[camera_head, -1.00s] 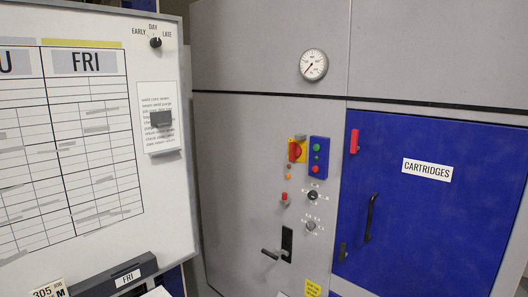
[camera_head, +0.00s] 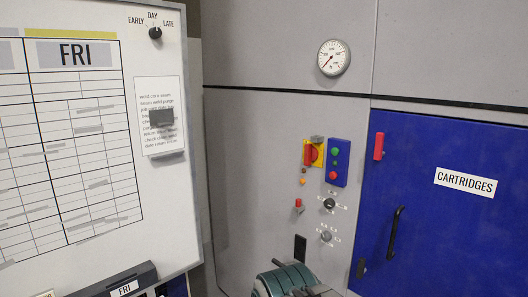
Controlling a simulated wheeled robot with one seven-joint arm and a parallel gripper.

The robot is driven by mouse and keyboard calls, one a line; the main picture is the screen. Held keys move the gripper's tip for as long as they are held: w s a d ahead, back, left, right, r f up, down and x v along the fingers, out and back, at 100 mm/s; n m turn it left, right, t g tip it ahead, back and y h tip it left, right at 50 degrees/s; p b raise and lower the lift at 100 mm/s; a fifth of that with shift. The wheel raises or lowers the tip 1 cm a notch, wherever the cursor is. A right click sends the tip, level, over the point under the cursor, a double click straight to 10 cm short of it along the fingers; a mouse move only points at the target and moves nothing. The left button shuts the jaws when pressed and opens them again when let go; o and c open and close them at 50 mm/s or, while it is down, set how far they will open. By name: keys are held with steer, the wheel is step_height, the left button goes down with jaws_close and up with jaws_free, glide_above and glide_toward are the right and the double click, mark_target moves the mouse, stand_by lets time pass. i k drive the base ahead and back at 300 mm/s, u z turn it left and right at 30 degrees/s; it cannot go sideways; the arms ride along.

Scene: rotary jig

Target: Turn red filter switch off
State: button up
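A red rotary switch on a yellow plate (camera_head: 309,153) is on the grey cabinet panel, left of a blue button box (camera_head: 338,162). A small grey piece sits at the plate's top edge. A smaller red-topped switch (camera_head: 298,204) sits lower on the panel. No readable label shows which one is the filter switch. A teal, ribbed part with dark pieces (camera_head: 285,281) shows at the bottom edge, apparently part of my arm. It is below both switches and apart from them. I cannot make out fingertips, or whether they are open or shut.
A blue cartridges door (camera_head: 440,225) with a black handle stands right. A whiteboard (camera_head: 165,215) stands left. A gauge (camera_head: 334,57) is above.

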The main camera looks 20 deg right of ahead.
mark_target(311, 153)
steer(key=i, duration=0.65)
steer(key=z, duration=0.9)
steer(key=i, duration=0.6)
steer(key=z, duration=0.7)
